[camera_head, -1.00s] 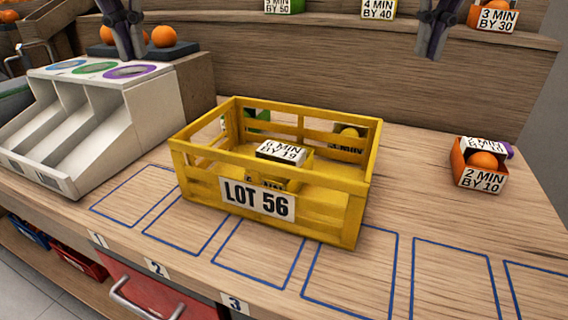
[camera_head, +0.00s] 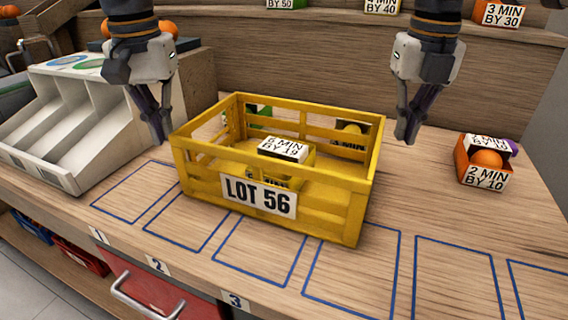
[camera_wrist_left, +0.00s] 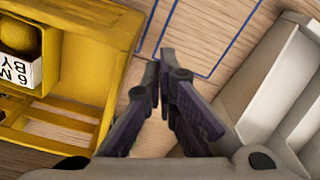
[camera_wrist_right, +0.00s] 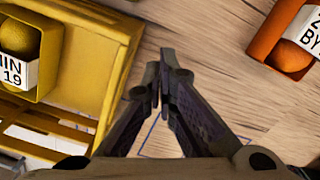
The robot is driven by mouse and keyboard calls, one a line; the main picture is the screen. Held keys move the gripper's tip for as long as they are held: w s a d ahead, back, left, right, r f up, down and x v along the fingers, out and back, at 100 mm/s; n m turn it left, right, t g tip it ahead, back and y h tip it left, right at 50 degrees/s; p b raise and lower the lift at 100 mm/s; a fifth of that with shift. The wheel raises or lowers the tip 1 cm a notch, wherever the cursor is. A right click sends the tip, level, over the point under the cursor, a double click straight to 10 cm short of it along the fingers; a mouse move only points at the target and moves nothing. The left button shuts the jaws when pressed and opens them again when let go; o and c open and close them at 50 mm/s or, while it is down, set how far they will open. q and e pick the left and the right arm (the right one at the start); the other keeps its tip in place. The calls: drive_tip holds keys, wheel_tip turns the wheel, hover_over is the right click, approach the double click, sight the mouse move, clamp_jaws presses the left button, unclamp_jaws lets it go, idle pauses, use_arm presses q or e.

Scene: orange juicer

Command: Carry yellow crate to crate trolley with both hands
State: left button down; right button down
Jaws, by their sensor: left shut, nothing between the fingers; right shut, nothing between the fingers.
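The yellow crate (camera_head: 318,181) with a LOT 56 label stands on the wooden counter, holding small boxes; one reads 6 MIN BY 19. My left gripper (camera_head: 162,140) is shut and empty, just off the crate's left end. In the left wrist view the crate (camera_wrist_left: 100,22) is at the left, apart from the fingers (camera_wrist_left: 160,70). My right gripper (camera_head: 408,138) is shut and empty, off the crate's right end. In the right wrist view the crate (camera_wrist_right: 95,32) is also at the left, apart from the fingers (camera_wrist_right: 163,65). I see no crate trolley.
A white sloped bin unit (camera_head: 62,125) stands close beside my left gripper. An orange box (camera_head: 483,176) marked 2 MIN BY 10 sits at the right. Blue outlined slots run along the counter's front. A raised wooden shelf with boxes is behind.

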use_arm(q)
drive_tip(key=shift+d+r, duration=0.2)
drive_tip(key=shift+d, duration=0.45)
use_arm(e)
drive_tip(key=shift+a+r, duration=0.2)
drive_tip(key=shift+a, duration=0.5)
use_arm(q)
drive_tip(key=shift+d, duration=0.1)
use_arm(e)
drive_tip(key=shift+a, duration=0.1)
